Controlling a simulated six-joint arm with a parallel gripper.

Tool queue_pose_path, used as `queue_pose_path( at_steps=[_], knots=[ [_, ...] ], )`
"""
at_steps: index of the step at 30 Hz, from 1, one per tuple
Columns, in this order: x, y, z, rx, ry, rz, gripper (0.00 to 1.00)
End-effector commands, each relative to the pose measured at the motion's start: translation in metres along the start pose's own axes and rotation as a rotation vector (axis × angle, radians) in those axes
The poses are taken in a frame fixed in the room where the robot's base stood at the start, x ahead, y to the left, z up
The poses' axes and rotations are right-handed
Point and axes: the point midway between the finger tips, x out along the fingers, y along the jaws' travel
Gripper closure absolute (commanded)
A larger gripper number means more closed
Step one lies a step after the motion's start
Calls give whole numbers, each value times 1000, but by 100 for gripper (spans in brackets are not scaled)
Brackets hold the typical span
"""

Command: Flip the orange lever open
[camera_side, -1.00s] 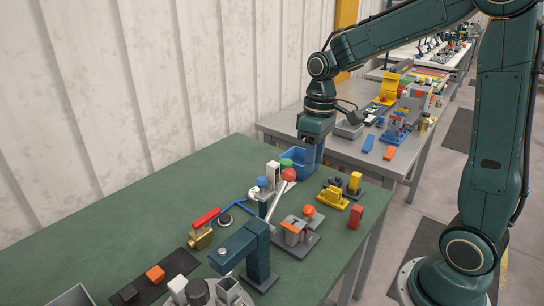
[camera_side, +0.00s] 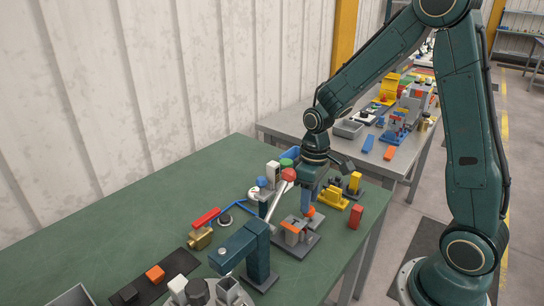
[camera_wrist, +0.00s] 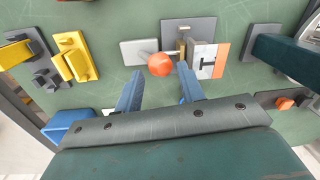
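The panel bender (camera_side: 297,240) sits on a grey base plate on the green table, with an orange strip on its block. In the wrist view the bender's white block (camera_wrist: 205,62) has a dark mark and an orange edge. The lever's round orange knob (camera_wrist: 160,64) is on a short pale rod beside the block; in the side view the knob (camera_side: 310,212) shows just below the fingers. My gripper (camera_wrist: 158,84) is open, one blue finger on each side below the knob in the wrist view. I cannot tell whether a finger touches it.
A yellow fixture (camera_wrist: 72,57) stands close by. A long silver lever with a red ball (camera_side: 288,174) rises just left of my gripper in the side view. A dark teal post (camera_side: 257,255) stands in front. A red block (camera_side: 355,216) lies right of the bender.

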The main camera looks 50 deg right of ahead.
Motion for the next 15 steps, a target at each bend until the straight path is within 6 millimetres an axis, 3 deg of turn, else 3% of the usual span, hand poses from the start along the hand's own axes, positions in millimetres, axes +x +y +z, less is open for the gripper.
queue_pose_path(
  at_steps=[6,15],
  knots=[
    [20,0,0,-1,-1,0,61],
    [27,0,0,-1,1,0,61]
  ],
)
